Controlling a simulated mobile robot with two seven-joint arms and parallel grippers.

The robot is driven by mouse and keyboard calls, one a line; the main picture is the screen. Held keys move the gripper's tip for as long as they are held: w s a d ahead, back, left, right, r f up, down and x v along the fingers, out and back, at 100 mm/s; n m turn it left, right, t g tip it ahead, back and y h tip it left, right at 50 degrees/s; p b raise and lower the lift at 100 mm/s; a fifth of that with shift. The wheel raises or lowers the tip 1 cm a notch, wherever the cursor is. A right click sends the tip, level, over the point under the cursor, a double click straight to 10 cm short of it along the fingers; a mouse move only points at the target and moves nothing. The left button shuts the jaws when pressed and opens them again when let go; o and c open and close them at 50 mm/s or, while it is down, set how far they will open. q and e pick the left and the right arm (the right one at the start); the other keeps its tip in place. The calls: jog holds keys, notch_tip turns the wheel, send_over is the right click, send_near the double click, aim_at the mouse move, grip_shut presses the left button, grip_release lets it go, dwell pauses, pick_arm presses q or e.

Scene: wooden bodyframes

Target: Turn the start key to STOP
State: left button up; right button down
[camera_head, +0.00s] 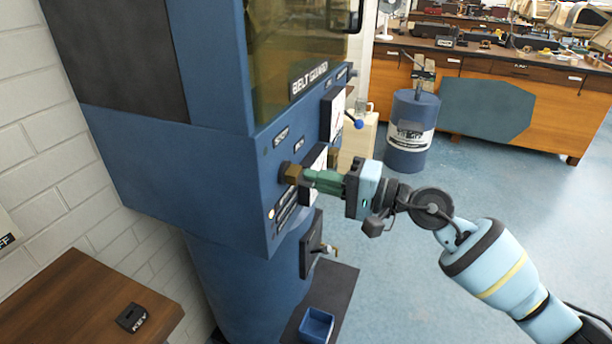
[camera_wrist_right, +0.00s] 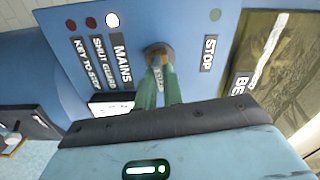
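The STOP label (camera_wrist_right: 209,53) is on the panel to the right of the key in that view. My left gripper is not in view.
A MAINS lamp (camera_wrist_right: 112,20) glows white; the two beside it look dark red. A yellow-tinted guard (camera_head: 297,45) is above the panel. A blue-knobbed lever (camera_head: 358,124) sticks out nearby. A wooden bench (camera_head: 85,300) stands lower left, a blue drum (camera_head: 408,155) behind.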

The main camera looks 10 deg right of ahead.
pick_arm(q)
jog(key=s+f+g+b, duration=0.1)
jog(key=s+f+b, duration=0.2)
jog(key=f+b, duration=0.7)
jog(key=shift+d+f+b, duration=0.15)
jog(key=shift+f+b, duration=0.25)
jog(key=shift+b, duration=0.15)
pick_arm(e)
jog(key=n, duration=0.9)
dwell(0.5)
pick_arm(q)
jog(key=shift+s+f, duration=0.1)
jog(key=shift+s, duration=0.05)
